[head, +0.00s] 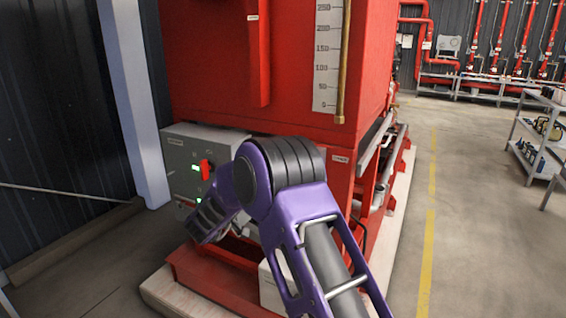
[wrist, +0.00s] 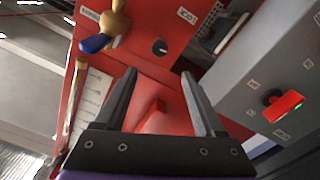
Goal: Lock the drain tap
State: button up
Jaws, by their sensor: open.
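A brass tap (wrist: 117,20) with a blue lever (wrist: 95,43) shows at the top left of the wrist view, on the red tank front (wrist: 135,60). It looks like the drain tap; its label is too small to read. The lever points down and left in that view. My gripper (wrist: 158,73) is open, with nothing between its fingers. The tap lies beyond and left of the fingertips, apart from them. In the head view my arm covers the tap, and my fingers cannot be made out.
A grey control box (head: 185,150) with a red switch (head: 206,170) stands left of my arm; the switch also shows in the wrist view (wrist: 284,104). A brass gauge tube (head: 343,60) runs down the tank. Floor (head: 445,240) is clear at right, before a shelf rack (head: 535,140).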

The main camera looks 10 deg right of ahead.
jog(key=x, duration=1.6)
jog(key=shift+w, duration=0.1)
jog(key=shift+c, duration=0.2)
grip_shut()
